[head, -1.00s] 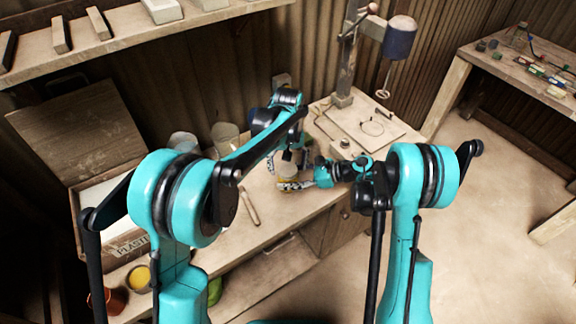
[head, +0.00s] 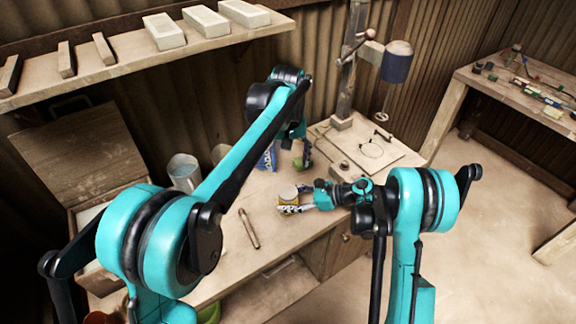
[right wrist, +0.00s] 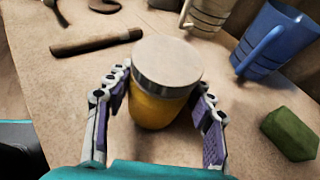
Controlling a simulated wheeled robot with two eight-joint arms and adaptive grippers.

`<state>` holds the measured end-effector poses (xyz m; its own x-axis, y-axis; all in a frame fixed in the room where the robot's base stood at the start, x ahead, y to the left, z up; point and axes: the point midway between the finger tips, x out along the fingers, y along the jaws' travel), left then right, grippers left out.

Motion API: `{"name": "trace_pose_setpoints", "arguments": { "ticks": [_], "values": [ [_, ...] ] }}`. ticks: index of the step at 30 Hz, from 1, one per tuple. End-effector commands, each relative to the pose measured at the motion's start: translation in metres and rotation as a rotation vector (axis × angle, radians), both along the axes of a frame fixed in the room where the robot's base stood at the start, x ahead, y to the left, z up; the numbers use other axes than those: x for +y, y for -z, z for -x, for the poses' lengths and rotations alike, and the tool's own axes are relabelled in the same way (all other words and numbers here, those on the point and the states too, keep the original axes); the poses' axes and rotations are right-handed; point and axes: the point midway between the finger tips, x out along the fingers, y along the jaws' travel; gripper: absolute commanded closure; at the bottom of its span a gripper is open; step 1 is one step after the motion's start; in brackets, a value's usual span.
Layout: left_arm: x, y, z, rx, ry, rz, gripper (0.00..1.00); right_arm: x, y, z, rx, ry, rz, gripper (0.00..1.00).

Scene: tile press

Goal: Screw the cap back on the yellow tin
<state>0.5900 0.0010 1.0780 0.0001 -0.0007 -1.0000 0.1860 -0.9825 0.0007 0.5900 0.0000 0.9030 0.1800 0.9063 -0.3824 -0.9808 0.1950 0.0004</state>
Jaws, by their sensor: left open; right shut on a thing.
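The yellow tin (head: 287,205) stands upright on the bench. It also shows in the right wrist view (right wrist: 157,111). The round grey-silver cap (right wrist: 167,64) sits level on top of it; I cannot tell how tightly it is screwed. The cap also shows in the head view (head: 288,192). My right gripper (head: 289,209) is shut on the tin's sides, below the cap, with one finger on each side (right wrist: 160,100). My left gripper (head: 302,150) is open, empty and apart from the tin, behind it near the green block. Its fingers are small and partly hidden.
A green block (right wrist: 290,133) and a blue jug (right wrist: 274,42) stand to the tin's right in the wrist view. A wooden-handled tool (head: 249,229) lies on the bench. A press (head: 397,62) rises at the back right. A metal jug (head: 184,172) stands left.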

Motion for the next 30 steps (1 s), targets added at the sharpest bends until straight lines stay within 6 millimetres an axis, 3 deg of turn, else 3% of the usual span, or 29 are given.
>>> {"name": "trace_pose_setpoints", "arguments": {
  "ticks": [4,5,7,20,30],
  "values": [
    [0.000,0.000,0.000,0.000,0.000,0.000,0.25,0.000,0.000,0.000,0.000,0.000,0.000,1.00],
    [0.000,0.000,0.000,0.000,0.000,0.000,0.25,0.000,0.000,0.000,0.000,0.000,0.000,0.41],
    [0.000,0.000,0.000,0.000,0.000,0.000,0.25,0.000,0.000,0.000,0.000,0.000,0.000,0.23],
    [0.000,0.000,0.000,0.000,0.000,0.000,0.25,-0.008,-0.003,0.001,0.000,0.002,0.000,0.22],
    [0.000,0.000,0.000,0.000,0.000,0.000,0.25,-0.069,-0.029,0.013,-0.001,0.004,0.000,0.22]
  ]
}}
